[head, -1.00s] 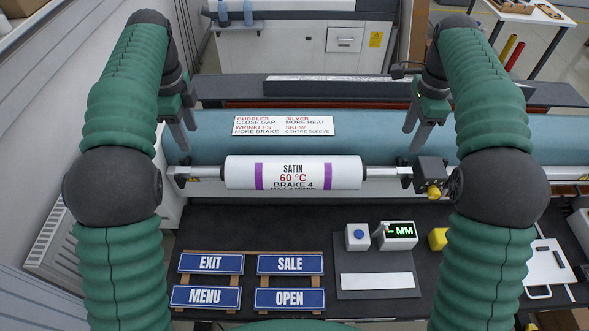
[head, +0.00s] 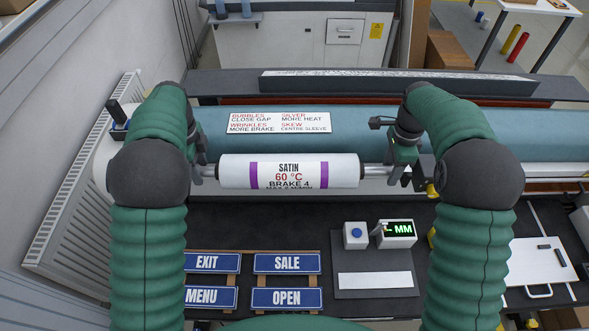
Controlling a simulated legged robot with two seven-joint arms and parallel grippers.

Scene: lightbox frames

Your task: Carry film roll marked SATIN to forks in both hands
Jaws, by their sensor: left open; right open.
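The film roll marked SATIN (head: 288,172) is white with two purple bands and lies level, with a metal shaft end showing on each side. My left gripper (head: 201,178) is open at the shaft just left of the roll. My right gripper (head: 396,180) is open at the shaft just right of the roll. Whether the fingers touch the shaft I cannot tell. The forks are not clearly seen; my arms hide the areas outside both shaft ends.
A teal roller (head: 350,130) with an instruction label (head: 279,123) runs behind the roll. Blue signs (head: 287,263) lie on the dark bench in front, beside a green MM display (head: 398,230) and a blue-button box (head: 356,235). A radiator (head: 75,190) stands at left.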

